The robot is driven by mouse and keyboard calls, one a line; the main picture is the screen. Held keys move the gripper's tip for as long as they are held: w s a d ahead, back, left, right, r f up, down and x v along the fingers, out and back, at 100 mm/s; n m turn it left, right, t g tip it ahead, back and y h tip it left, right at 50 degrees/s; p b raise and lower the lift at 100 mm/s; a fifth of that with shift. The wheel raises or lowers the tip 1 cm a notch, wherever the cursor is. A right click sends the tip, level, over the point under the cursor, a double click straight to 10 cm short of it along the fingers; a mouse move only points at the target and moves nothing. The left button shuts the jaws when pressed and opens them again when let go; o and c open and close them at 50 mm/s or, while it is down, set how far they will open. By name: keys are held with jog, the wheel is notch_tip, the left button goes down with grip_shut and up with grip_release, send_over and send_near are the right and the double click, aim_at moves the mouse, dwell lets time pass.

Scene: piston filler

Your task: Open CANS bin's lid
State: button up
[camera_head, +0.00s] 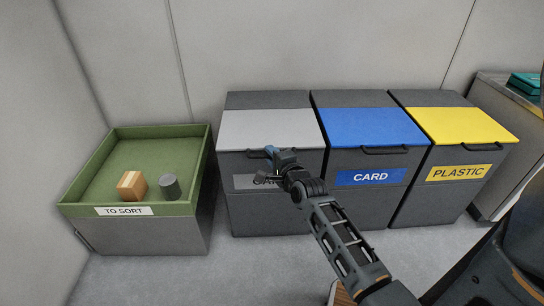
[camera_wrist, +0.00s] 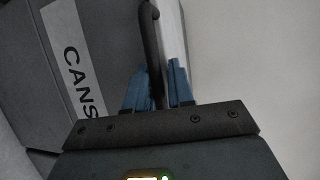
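The CANS bin (camera_head: 243,205) is a dark grey box with a light grey lid (camera_head: 265,122), which lies closed. My gripper (camera_head: 271,155) is at the lid's front edge. In the wrist view its two blue fingers (camera_wrist: 158,85) stand close on either side of the dark handle bar (camera_wrist: 150,35), with little gap visible. They appear shut on the handle. Most of the handle is hidden in the head view.
The CARD bin (camera_head: 370,200) with a blue lid and the PLASTIC bin (camera_head: 445,195) with a yellow lid stand to the right, closed. A wall stands behind.

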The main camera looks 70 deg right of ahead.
jog(key=shift+a+f, duration=0.1)
jog(key=shift+f, duration=0.15)
grip_shut()
